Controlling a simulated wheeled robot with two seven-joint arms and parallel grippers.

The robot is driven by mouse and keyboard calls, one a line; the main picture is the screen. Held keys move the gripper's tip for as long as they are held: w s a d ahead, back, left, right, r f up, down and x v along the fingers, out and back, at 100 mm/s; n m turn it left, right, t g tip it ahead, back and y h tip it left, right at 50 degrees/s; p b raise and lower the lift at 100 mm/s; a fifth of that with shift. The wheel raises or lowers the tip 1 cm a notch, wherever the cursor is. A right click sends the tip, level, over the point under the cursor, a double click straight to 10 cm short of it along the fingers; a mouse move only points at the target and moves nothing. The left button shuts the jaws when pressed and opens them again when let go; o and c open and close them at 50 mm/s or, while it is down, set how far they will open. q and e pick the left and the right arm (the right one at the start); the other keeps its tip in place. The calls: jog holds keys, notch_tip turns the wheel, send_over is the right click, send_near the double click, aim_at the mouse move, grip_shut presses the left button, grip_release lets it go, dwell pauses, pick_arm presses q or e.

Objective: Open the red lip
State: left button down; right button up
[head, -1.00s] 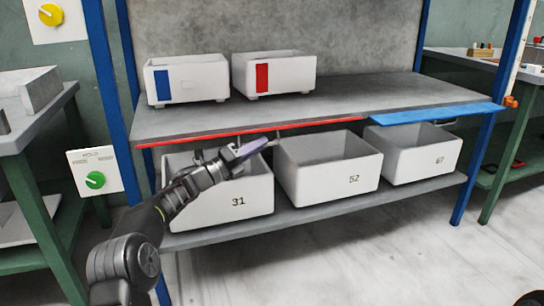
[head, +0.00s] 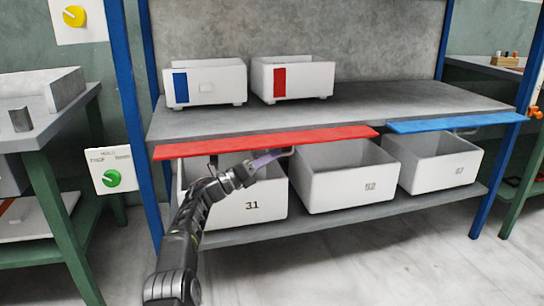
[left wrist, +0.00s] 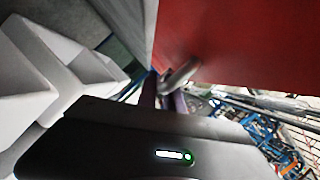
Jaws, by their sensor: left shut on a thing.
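The red lip (head: 270,142) is a long flat strip along the left part of the shelf's front edge. It stands out from the edge with its red face tilted up. Its red surface also fills the upper right of the left wrist view (left wrist: 235,45). My left gripper (head: 280,155) is just under the lip, right of its middle, shut on the lip's grey handle, which shows in the left wrist view (left wrist: 180,75). The fingertips are partly hidden there. My right gripper is in neither view.
A blue lip (head: 455,122) stands out to the right of the red one. Below are white bins 31 (head: 250,207), 52 (head: 345,190) and another at right (head: 440,170). Two white boxes with a blue mark (head: 205,82) and a red mark (head: 292,78) stand on the shelf.

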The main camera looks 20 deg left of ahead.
pick_arm(q)
jog(key=shift+r, duration=0.25)
jog(key=c, duration=1.5)
grip_release()
jog(key=v, duration=0.8)
jog(key=shift+d+f+p, duration=0.1)
jog(key=shift+p, duration=0.25)
